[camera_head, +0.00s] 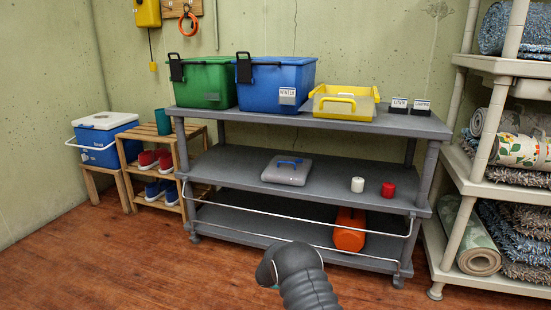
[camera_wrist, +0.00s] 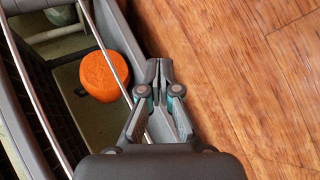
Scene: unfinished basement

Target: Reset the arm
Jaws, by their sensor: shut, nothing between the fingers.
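My gripper (camera_wrist: 159,73) shows in the wrist view, with its two fingers closed together and nothing between them. It points past the edge of the grey shelf unit, over the wooden floor (camera_wrist: 240,80). In the head view my dark grey arm rises from the bottom middle, in front of the shelf unit's lowest level; the gripper's fingers are hidden there.
The grey shelf unit (camera_head: 335,190) has a metal rail (camera_head: 290,233) along its lowest level. An orange container (camera_head: 350,230) sits behind the rail, and an orange rounded object (camera_wrist: 104,76) shows near my gripper. Cream shelves (camera_head: 477,160) with rolled rugs stand right. Floor at left is clear.

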